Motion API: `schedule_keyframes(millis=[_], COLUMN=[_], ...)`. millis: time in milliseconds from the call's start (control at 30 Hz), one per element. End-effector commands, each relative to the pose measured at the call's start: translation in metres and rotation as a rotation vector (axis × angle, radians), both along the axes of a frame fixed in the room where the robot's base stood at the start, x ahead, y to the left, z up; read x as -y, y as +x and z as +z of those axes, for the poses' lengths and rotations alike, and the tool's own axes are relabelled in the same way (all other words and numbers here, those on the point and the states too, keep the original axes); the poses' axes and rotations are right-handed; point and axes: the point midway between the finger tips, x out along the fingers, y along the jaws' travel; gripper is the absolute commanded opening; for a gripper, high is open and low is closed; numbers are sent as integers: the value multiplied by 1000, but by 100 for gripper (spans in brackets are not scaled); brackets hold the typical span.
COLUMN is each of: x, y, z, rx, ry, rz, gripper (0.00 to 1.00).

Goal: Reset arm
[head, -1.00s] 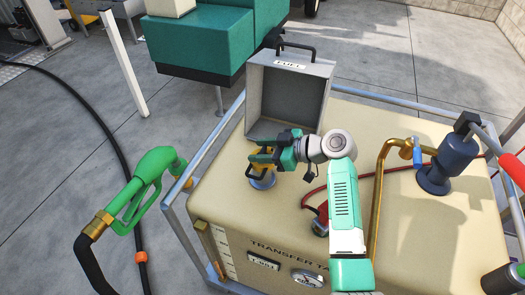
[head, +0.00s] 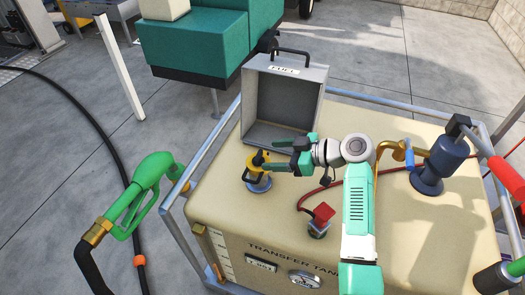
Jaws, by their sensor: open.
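My gripper (head: 274,164) is open on top of the beige transfer tank (head: 225,209), at the end of my green and white arm. Its fingers point left, close to the yellow and black cap (head: 258,168) on the round filler neck. Part of the cap shows clear of the fingers; whether they touch it I cannot tell. The grey fuel box (head: 285,101) stands with its lid raised just behind my gripper.
A green fuel nozzle (head: 146,187) hangs at the tank's left rail. A red fitting (head: 320,216) with a red cable, a brass pipe (head: 388,150) and a blue pump (head: 444,162) stand on the tank. A metal rail (head: 235,118) frames it. A white post (head: 123,67) stands at left.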

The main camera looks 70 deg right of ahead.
Motion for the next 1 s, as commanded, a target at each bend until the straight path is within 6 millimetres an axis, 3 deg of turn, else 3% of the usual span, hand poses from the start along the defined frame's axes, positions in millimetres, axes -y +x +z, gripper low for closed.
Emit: schedule_keyframes(millis=[200, 833, 933, 1000], x=[1, 1, -18, -44], y=[-19, -19, 16, 57], z=[8, 8, 27, 54], rx=[0, 0, -21, -30], ry=[0, -1, -34, -76], rz=[2, 1, -6, -31], gripper=[67, 67, 67, 67])
